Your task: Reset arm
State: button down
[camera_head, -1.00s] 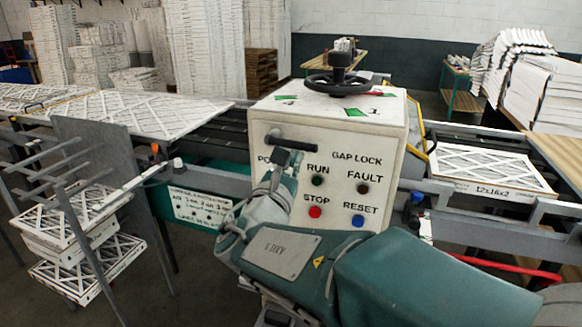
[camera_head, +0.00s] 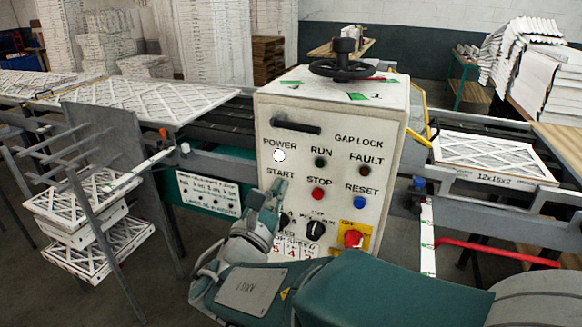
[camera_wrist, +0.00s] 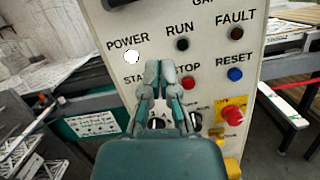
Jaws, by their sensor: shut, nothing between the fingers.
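My arm reaches in from the lower right of the head view, in front of a white control box. My gripper (camera_head: 274,190) is shut and empty, just below the POWER lamp and over the START area. In the wrist view my gripper (camera_wrist: 160,68) also shows closed fingertips between the START and STOP labels. The control box (camera_head: 350,130) carries a white POWER light (camera_head: 279,156), a red STOP button (camera_head: 318,194), a blue RESET button (camera_head: 359,202), dark RUN and FAULT lamps, and a black GAP LOCK handle (camera_head: 296,127). The START button is hidden. I cannot tell whether the fingers touch the panel.
A red emergency knob (camera_head: 353,238) and a black selector (camera_head: 315,230) sit low on the panel. A black handwheel (camera_head: 342,68) stands on top. A boxed filter (camera_head: 490,155) lies on the right conveyor.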

jog(key=s+d+f+m+g+h, duration=0.1)
jog(key=s+d+f+m+g, duration=0.3)
jog(key=d+m+g, duration=0.45)
jog(key=s+d+f+m+g+h, duration=0.1)
jog(key=s+d+f+m+g, duration=0.3)
jog(key=d, duration=0.7)
jog(key=s+a+f+m+g+y, duration=0.1)
jog(key=s+f+m+y, duration=0.1)
jog(key=s+m+y, duration=0.8)
jog(key=s+m, duration=0.1)
jog(key=m, duration=0.6)
jog(key=shift+a+f, duration=0.3)
jog(key=shift+f, duration=0.05)
